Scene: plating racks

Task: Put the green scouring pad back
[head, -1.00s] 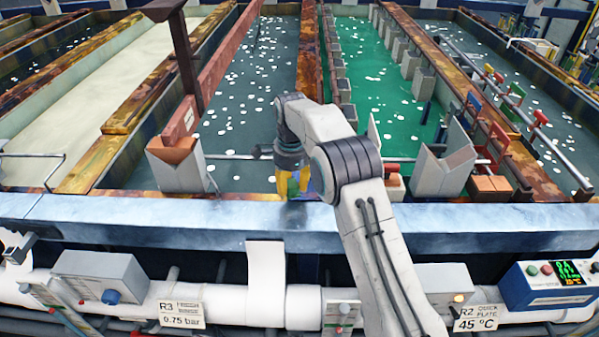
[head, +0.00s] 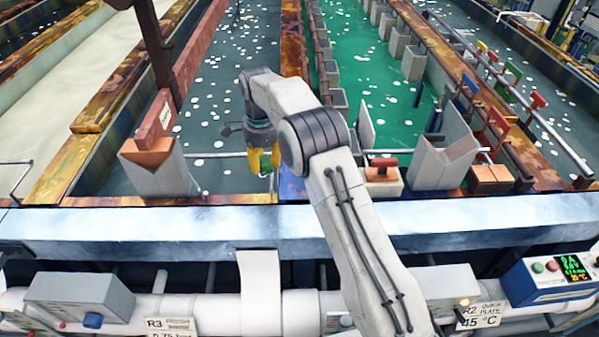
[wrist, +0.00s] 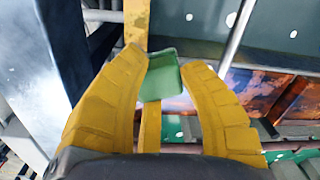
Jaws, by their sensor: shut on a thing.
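The green scouring pad (wrist: 162,76) is a small flat green block between the yellow fingers in the wrist view. My gripper (wrist: 164,62) is shut on it near the fingertips. In the head view my gripper (head: 263,160) hangs fingers down above the grey-green tank (head: 215,135), just beyond the pale blue front beam (head: 130,228).
A white V-notched support (head: 155,168) stands left of my gripper, and another (head: 440,160) stands to the right. A white block with a red handle (head: 383,172) is right of my arm. The bright green tank (head: 375,85) lies beyond. A control box (head: 545,282) is at front right.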

